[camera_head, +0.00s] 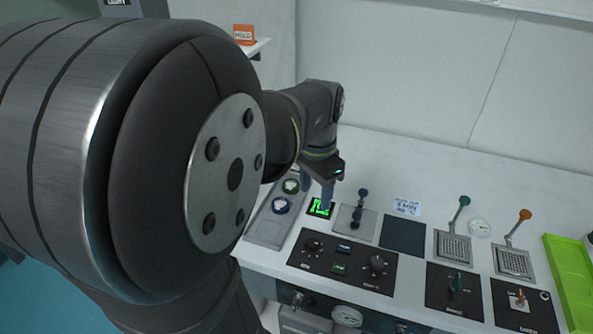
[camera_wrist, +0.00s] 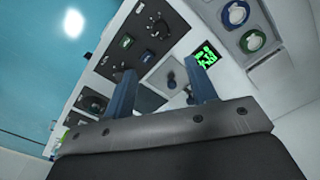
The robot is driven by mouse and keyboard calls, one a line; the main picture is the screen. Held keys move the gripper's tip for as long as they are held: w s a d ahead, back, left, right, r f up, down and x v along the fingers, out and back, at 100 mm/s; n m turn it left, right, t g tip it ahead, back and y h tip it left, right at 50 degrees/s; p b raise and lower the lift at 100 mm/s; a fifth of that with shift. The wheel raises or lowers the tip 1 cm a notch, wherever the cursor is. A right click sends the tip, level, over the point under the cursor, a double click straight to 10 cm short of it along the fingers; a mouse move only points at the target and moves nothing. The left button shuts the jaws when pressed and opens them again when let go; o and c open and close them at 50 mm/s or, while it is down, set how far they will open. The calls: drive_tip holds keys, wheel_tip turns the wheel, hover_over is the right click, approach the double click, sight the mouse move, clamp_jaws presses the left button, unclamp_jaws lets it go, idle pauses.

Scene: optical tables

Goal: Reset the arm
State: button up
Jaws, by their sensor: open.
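My gripper (camera_head: 318,190) hangs over the back left of the control bench in the head view, near a small green-lit display (camera_head: 320,208). In the wrist view my gripper (camera_wrist: 163,88) shows two blue fingers spread apart with nothing between them. A lever with a dark blue knob (camera_head: 362,193) stands just right of the fingers in the head view. Between the fingers in the wrist view, that lever (camera_wrist: 171,80) shows beyond them. Whether the fingertips touch anything below cannot be told. My arm covers much of the left of the head view.
A panel with two round knobs (camera_head: 285,198) lies left of the display. A black knob panel (camera_head: 341,262) is in front. Levers with a green knob (camera_head: 464,201) and an orange knob (camera_head: 525,215) stand to the right, beside a green tray (camera_head: 570,275). The back of the bench is clear.

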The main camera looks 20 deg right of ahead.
sight(312, 242)
drive_tip(key=shift+f, duration=0.1)
idle(0.3)
wheel_tip(312, 242, down, 17)
drive_tip(key=shift+f, duration=0.15)
idle(0.5)
drive_tip(key=shift+f, duration=0.2)
drive_tip(key=shift+r+n, duration=0.2)
drive_tip(key=shift+n, duration=0.7)
drive_tip(key=n, duration=0.9)
drive_tip(key=shift+n, duration=2.1)
